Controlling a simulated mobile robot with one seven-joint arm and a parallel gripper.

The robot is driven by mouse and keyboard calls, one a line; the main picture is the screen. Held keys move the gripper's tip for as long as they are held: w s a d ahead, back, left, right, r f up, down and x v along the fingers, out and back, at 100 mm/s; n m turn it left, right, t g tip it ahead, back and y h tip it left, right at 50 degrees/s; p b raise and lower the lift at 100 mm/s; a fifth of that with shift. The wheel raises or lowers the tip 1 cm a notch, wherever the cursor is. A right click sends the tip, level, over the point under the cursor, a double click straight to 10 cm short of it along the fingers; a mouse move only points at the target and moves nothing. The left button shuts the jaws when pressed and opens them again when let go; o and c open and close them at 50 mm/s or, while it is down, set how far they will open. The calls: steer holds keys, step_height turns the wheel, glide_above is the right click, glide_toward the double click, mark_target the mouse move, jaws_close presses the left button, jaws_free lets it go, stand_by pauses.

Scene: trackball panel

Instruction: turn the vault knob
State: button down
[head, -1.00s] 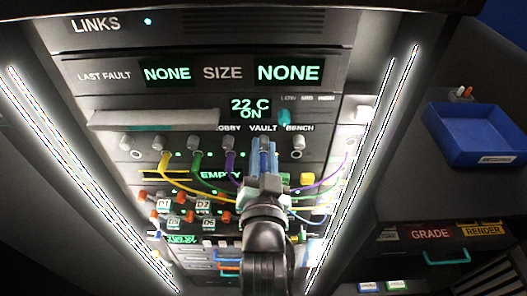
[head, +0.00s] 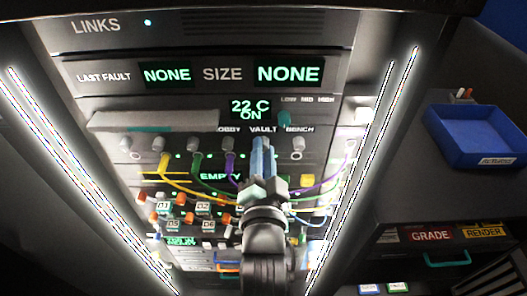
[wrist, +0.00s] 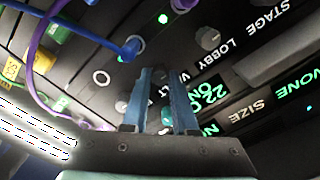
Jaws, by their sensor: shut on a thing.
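The vault knob (wrist: 158,75) is a small grey knob below the VAULT label (head: 263,129) on the dark panel. My gripper (head: 262,142) has its blue fingers at this knob, pointing up the panel in the head view. The wrist view shows the panel upside down, with my gripper (wrist: 157,78) holding the knob between its two fingertips. The head view hides the knob behind the fingers. The way the knob points cannot be made out.
The lobby knob (wrist: 210,38) and bench knob (head: 298,144) stand close on either side. Yellow, green, purple and blue cables hang around my gripper. A display (head: 250,108) reads 22 C ON. Bright light strips flank the panel. A blue bin (head: 474,135) sits at the right.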

steer(key=c, duration=0.7)
jaws_free()
steer(key=shift+s+f, duration=0.1)
steer(key=shift+s, duration=0.4)
steer(key=s+b, duration=0.3)
steer(key=s, duration=0.9)
steer(key=shift+b, duration=0.35)
steer(key=w+r+n+t, duration=0.2)
steer(key=r, duration=0.7)
steer(key=w+r+n+t, duration=0.2)
steer(key=r, duration=0.7)
steer(key=s+r+n+t, duration=0.1)
steer(key=s+r, duration=0.1)
steer(key=r, duration=0.5)
steer(key=s+r+n+t, duration=0.1)
steer(key=r+n+t, duration=0.1)
steer(key=r, duration=0.5)
steer(key=s+r+n+t, duration=0.2)
steer(key=r, duration=0.5)
steer(key=shift+s+r, duration=0.3)
steer(key=shift+s, duration=0.05)
